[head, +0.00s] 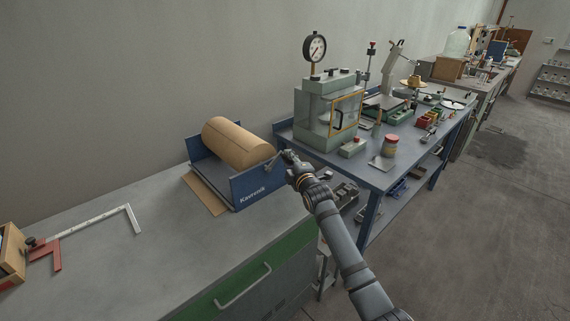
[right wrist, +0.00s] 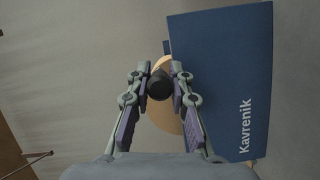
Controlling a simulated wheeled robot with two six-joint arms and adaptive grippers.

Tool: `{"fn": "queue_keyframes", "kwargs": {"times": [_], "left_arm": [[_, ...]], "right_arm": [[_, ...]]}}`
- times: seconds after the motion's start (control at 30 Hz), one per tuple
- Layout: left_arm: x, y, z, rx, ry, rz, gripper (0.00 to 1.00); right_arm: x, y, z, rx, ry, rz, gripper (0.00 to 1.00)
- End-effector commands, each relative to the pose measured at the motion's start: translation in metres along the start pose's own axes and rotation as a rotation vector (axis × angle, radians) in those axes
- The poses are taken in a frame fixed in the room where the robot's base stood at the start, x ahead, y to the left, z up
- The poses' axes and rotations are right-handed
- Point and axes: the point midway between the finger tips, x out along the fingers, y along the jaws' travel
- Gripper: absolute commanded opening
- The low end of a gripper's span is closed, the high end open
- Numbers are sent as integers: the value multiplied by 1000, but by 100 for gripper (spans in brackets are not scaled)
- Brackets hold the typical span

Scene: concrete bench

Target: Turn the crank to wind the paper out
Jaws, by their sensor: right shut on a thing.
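The paper roll (head: 238,143) is a brown cylinder lying in a blue dispenser (head: 257,186) marked "Kavrenik" on the concrete bench. A sheet of brown paper (head: 204,192) shows under the dispenser's front left edge. The crank (head: 271,162) is at the dispenser's right end. My right gripper (head: 287,157) is at the crank, beside the dispenser's right wall. In the right wrist view, my right gripper (right wrist: 159,82) is shut on the dark round crank knob (right wrist: 159,87), with the roll's end partly visible behind it. My left gripper is in neither view.
A red and white measuring square (head: 90,222) and a wooden box (head: 13,252) lie at the bench's left. A blue table to the right holds a grey-green press (head: 328,112) with a gauge and a red-lidded jar (head: 390,146). The bench front is clear.

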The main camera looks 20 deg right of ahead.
Motion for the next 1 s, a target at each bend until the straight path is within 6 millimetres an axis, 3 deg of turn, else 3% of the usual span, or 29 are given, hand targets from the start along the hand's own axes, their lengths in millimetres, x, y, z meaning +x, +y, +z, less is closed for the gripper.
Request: {"fn": "queue_keyframes", "kwargs": {"times": [0.13,0.67,1.0], "left_arm": [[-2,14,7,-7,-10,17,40],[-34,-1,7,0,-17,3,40],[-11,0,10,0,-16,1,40]], "right_arm": [[-2,7,-7,-118,2,54,0],[-14,23,-34,-584,5,250,0],[-19,17,-44,-883,9,382,0]]}}
